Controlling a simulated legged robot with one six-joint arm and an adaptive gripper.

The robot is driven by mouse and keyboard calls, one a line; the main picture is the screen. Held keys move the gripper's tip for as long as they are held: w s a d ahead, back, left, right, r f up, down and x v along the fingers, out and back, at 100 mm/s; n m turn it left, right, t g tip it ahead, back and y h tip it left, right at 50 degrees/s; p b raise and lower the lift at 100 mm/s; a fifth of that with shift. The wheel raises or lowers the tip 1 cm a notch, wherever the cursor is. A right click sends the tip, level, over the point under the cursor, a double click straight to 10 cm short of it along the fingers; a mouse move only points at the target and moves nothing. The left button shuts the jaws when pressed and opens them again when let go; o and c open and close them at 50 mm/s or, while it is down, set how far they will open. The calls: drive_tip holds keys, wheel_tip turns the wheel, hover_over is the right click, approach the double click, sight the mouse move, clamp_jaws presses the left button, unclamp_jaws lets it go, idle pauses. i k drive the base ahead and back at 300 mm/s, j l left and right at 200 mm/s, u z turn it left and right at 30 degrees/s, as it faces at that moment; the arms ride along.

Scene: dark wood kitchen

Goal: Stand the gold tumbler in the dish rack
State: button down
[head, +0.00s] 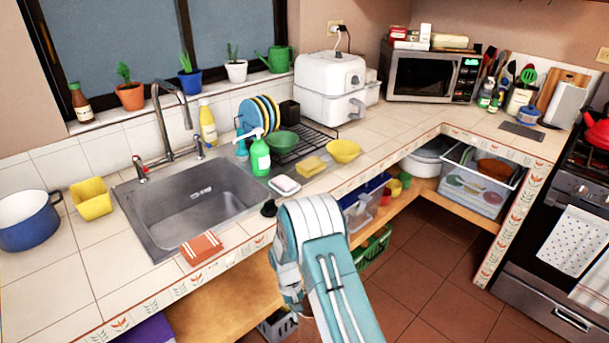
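The dish rack (322,137) is a black wire rack on the counter right of the sink. Blue and yellow plates (262,114) stand at its left end, and a green bowl (284,141) and a dark block-shaped holder (289,112) are at it. I cannot single out a gold tumbler with certainty; a yellow square container (91,199) stands left of the sink. My arm rises from the bottom centre and bends before the counter edge. My gripper (290,288) is low at its left side, mostly hidden by the arm, so its fingers and any held thing cannot be made out.
A green spray bottle (260,154), a yellow sponge (311,166), a yellow bowl (343,151) and a soap dish (285,185) crowd the rack's front. The sink (197,207) is empty. An orange cloth (201,248) lies on the front edge. The counter before the microwave (420,77) is mostly clear.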

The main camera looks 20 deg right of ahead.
sight(315, 139)
drive_tip(key=i+l, duration=0.1)
drive_tip(key=l, duration=0.3)
drive_tip(key=i+l+u, duration=0.1)
drive_tip(key=l, duration=0.35)
drive_tip(key=i+l, duration=0.15)
drive_tip(key=l, duration=0.25)
drive_tip(key=i+l, duration=0.1)
drive_tip(key=l, duration=0.3)
drive_tip(key=u, duration=0.05)
